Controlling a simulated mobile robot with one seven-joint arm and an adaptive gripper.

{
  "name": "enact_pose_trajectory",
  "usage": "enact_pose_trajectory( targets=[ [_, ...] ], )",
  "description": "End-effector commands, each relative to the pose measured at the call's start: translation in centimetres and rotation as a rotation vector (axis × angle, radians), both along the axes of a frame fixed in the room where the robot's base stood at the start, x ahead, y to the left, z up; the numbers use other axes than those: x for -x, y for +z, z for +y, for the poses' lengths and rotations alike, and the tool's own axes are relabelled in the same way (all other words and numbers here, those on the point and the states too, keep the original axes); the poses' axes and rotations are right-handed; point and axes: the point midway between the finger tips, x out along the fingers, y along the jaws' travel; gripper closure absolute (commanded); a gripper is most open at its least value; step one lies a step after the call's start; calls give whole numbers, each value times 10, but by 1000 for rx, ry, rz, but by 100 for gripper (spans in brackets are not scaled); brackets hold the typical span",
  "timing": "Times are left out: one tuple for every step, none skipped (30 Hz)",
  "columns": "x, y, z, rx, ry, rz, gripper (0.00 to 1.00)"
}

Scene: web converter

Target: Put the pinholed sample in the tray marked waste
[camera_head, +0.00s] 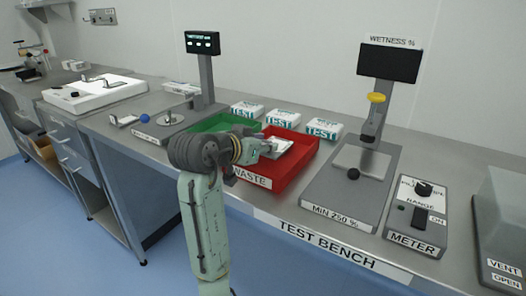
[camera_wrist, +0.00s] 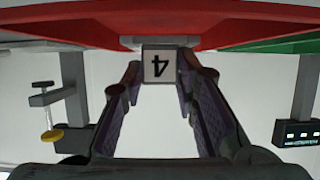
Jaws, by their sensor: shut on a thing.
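My gripper (camera_head: 270,148) is low over the red tray (camera_head: 300,176), whose front label reads WASTE. It is shut on a pale tab marked 4 (camera_wrist: 159,65), which shows between the fingertips in the wrist view. A flat whitish sample (camera_head: 282,145) shows at the fingertips in the head view, over the red tray. I cannot tell whether it touches the tray floor, and no pinholes can be made out. The red tray (camera_wrist: 80,28) also spans the top of the upside-down wrist view.
A green tray (camera_head: 212,122) adjoins the red one on the left. Several white TEST packs (camera_head: 283,118) stand behind. A plate stand marked MIN 250 % (camera_head: 340,203) with a WETNESS display (camera_head: 390,62) is right of the red tray. A meter box (camera_head: 417,219) stands farther right.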

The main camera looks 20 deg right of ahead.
Motion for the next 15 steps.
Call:
enact_pose_trajectory(
  targets=[
    [1, -8, 0, 0, 0, 6, 99],
    [1, -12, 0, 0, 0, 5, 99],
    [1, -17, 0, 1, -1, 5, 99],
    [1, -20, 0, 1, -2, 4, 99],
    [1, -22, 0, 1, -2, 4, 99],
    [1, -25, 0, 1, -1, 4, 99],
    [1, -26, 0, 1, -1, 3, 99],
    [1, -26, 0, 2, -1, 2, 99],
    [0, -26, 0, 1, -1, 1, 99],
    [0, -26, 0, 1, -1, 1, 99],
    [0, -26, 0, 1, -1, 1, 99],
    [0, -26, 0, 1, -1, 1, 99],
    [0, -26, 0, 1, -1, 1, 99],
    [0, -26, 0, 1, -1, 1, 99],
    [0, -27, 0, 1, -1, 1, 99]
  ],
)
